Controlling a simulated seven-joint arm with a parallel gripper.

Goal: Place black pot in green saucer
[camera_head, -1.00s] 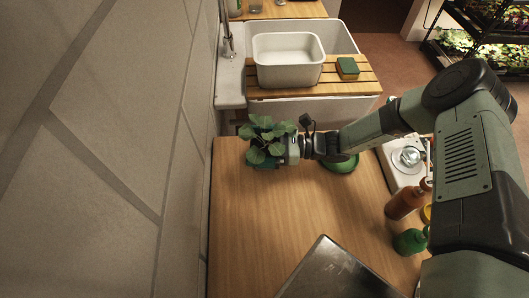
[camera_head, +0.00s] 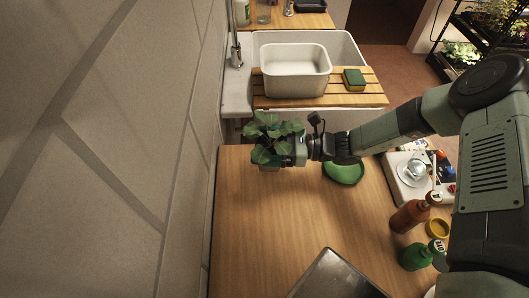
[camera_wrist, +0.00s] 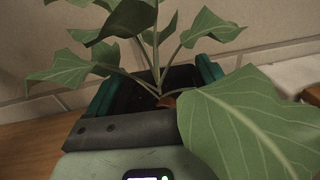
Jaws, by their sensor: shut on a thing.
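A leafy green plant (camera_head: 271,130) grows in a pot that is mostly hidden behind its leaves and my gripper. In the wrist view the dark, soil-filled pot (camera_wrist: 150,92) sits between my two green-tipped fingers. My gripper (camera_head: 284,155) is shut on the pot near the left back of the wooden counter. I cannot tell whether the pot touches the counter. The green saucer (camera_head: 344,173) lies on the counter to the right of the gripper, partly under my arm, and looks empty.
A white scale-like device (camera_head: 400,184) is right of the saucer. A brown bottle (camera_head: 408,216) and a green bottle (camera_head: 416,257) stand at the right. A dark metal tray (camera_head: 335,278) lies in front. The tiled wall (camera_head: 170,120) is close on the left. The counter's middle is clear.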

